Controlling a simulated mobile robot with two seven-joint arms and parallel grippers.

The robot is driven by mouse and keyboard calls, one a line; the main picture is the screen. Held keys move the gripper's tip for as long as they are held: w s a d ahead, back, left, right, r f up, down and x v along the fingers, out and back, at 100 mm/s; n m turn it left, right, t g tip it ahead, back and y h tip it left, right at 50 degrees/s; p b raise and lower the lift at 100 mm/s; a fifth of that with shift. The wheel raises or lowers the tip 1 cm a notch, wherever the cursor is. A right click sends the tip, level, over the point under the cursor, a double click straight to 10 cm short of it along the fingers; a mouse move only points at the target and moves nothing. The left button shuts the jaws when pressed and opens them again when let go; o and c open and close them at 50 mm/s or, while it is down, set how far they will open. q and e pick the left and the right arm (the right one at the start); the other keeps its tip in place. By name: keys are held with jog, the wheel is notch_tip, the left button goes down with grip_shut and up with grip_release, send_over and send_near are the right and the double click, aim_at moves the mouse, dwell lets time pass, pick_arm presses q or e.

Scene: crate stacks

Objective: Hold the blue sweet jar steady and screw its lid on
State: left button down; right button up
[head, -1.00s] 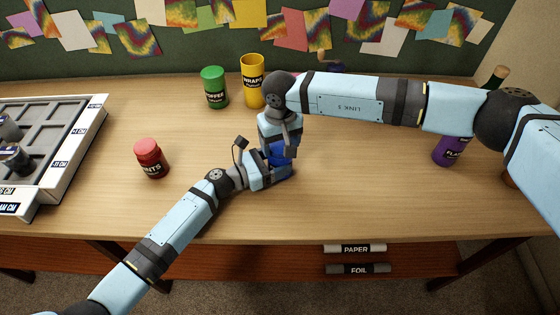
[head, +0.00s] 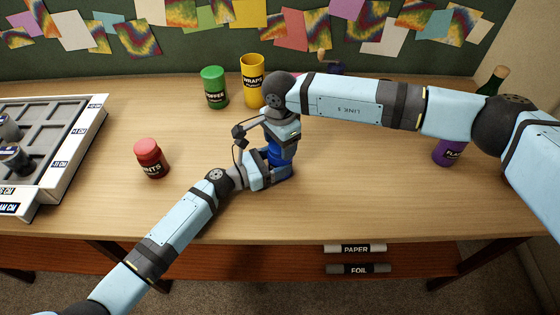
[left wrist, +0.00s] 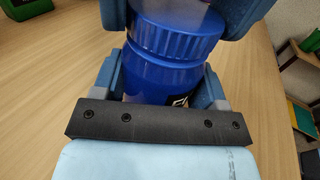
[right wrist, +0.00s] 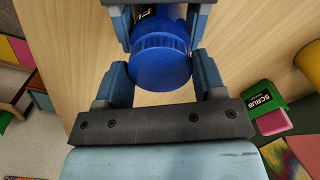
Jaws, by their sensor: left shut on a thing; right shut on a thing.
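The blue sweet jar (head: 276,158) stands on the table between my two grippers, mostly hidden by them in the head view. My left gripper (head: 280,169) is shut around its body, which shows in the left wrist view (left wrist: 160,78). The ribbed blue lid (left wrist: 172,38) sits over the jar's mouth and looks about level. My right gripper (head: 283,142) comes from above and is shut on the lid, which also shows in the right wrist view (right wrist: 160,66). How tightly the lid is seated cannot be told.
A red jar (head: 151,160) stands left of my grippers. A purple jar (head: 447,152) is at the right, partly behind my right arm. A compartment tray (head: 88,140) is at the left. The front middle is clear.

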jog(key=m, duration=1.3)
jog(key=shift+m, duration=0.4)
jog(key=m, duration=0.6)
jog(key=shift+f+m, duration=0.1)
jog(key=shift+m, duration=0.3)
jog(key=m, duration=0.7)
jog(key=shift+m, duration=0.4)
jog(key=o, duration=1)
jog(key=shift+r, duration=2.3)
